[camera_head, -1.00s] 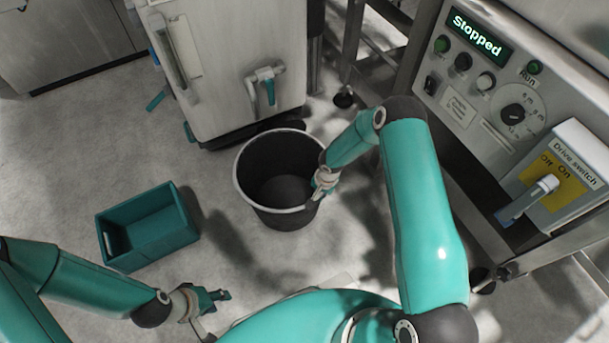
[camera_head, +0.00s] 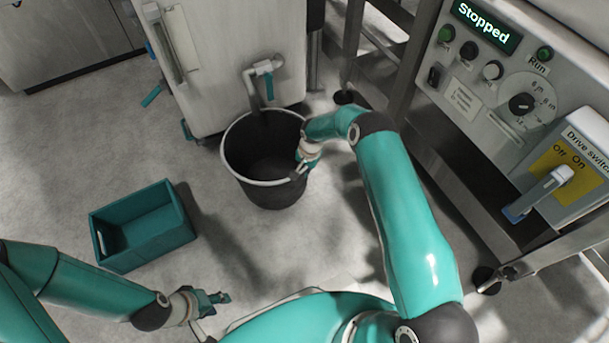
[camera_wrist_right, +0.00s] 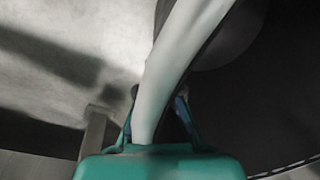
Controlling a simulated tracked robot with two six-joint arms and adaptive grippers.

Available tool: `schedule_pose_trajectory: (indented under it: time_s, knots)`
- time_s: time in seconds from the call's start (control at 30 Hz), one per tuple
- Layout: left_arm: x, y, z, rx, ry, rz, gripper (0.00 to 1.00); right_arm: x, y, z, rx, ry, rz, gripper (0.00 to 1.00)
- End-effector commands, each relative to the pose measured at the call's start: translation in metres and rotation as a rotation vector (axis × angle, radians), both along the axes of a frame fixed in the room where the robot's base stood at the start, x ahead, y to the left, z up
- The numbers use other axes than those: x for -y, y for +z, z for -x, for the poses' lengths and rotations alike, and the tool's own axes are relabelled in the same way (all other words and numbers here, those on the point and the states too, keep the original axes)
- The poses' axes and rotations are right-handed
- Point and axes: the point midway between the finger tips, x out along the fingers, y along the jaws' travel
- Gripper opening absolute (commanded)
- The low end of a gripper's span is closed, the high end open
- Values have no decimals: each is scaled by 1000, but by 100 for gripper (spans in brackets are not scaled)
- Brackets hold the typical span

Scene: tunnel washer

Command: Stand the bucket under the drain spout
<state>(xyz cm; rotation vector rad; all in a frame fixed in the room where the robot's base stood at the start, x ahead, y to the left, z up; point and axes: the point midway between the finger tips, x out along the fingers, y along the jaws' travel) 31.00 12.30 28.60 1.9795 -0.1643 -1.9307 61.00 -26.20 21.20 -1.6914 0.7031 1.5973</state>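The black bucket (camera_head: 272,192) with a pale rim is upright in front of the pale cabinet, its far rim close below the drain spout (camera_head: 252,88) in the head view. The spout has a teal handle beside it. I cannot tell whether the bucket's base touches the floor. My right gripper (camera_head: 302,170) is shut on the bucket's near-right rim. In the right wrist view the pale rim (camera_wrist_right: 172,75) runs between the fingers of the right gripper (camera_wrist_right: 156,100). My left gripper (camera_head: 222,298) is over the floor at lower left, away from the bucket; its finger gap is unclear.
A teal crate (camera_head: 180,238) stands on the floor left of the bucket. The cabinet (camera_head: 225,50) rises behind it. A control panel (camera_head: 480,85) reading "Stopped", with a drive switch (camera_head: 570,165), is at right on a metal frame. Floor between crate and bucket is clear.

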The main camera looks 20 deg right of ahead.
Motion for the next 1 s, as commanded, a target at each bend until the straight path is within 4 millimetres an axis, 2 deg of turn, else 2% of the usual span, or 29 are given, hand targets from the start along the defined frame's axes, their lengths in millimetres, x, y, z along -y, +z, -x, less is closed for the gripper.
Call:
schedule_pose_trajectory:
  time_s: [0.13,0.5,0.6,0.7,1.0]
  knots:
    - [0,-11,0,0,0,0,40,0,-20,-1,4,-1,0,0]
    - [0,-12,0,0,0,0,40,0,-22,-2,6,0,1,0]
    - [0,-12,0,0,0,0,40,0,-23,0,1,0,1,18]
    - [0,-12,0,0,0,0,40,0,-23,0,1,0,1,31]
    - [0,-10,0,0,0,0,40,0,-22,0,1,0,1,31]
